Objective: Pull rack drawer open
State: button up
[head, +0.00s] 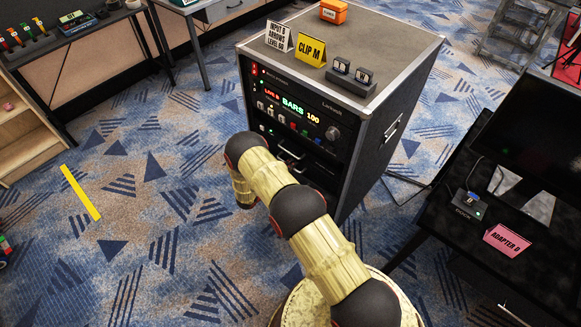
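The rack (378,138) is a dark cabinet with metal edges, standing in the middle of the head view. Its front has a lit panel (292,107) reading "BARS 100" with buttons and a knob. Below the panel is a dark drawer front (318,154) with pale handle-like parts (290,154). My arm covers much of the lower front, so I cannot tell how far any drawer stands out. My arm reaches up from the bottom right and bends down just left of the rack front. My gripper is hidden behind or below my arm links.
On the rack top are a "CLIP M" sign (312,52), a white sign (279,37), small dark blocks (352,76) and an orange box (334,11). A black table (535,258) stands at right, and a desk (95,22) at upper left.

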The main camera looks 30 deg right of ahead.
grip_shut()
dwell(0.5)
jog(key=shift+a, duration=0.1)
jog(key=f+b+v, duration=0.1)
jog(key=f+v, duration=0.1)
jog(key=v, duration=1)
jog(key=a+f+b+v, duration=0.1)
jog(key=f+v, duration=0.2)
jog(key=v, duration=1)
jog(key=shift+s+a+f, duration=0.2)
jog(key=shift+s+a, duration=0.05)
jog(key=shift+a, duration=0.15)
jog(key=shift+o, duration=0.2)
grip_release()
jog(key=v, duration=1.2)
